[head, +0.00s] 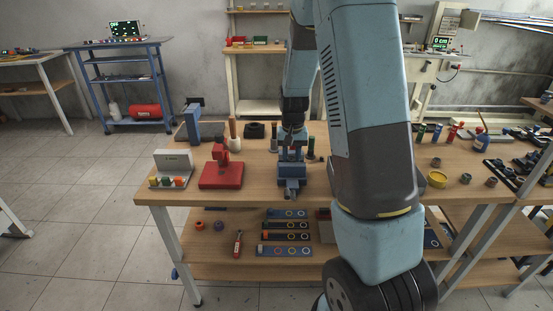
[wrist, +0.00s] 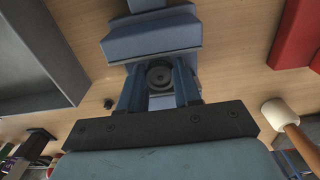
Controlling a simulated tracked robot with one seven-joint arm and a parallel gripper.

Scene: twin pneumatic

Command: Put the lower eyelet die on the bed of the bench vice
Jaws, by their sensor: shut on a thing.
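The blue bench vice (head: 291,184) stands near the front edge of the wooden bench. In the wrist view its blue body (wrist: 150,38) lies just beyond my fingertips. My gripper (wrist: 159,82) is shut on a dark round die with a central hole, the lower eyelet die (wrist: 159,76). My gripper (head: 291,149) also shows in the head view, pointing down over the rear of the vice; the die cannot be made out there. The fingers hide part of the die's sides. I cannot tell whether the die touches the vice bed.
A yellow ring (head: 437,179) lies to the right, past my arm. Bench front edge is close.

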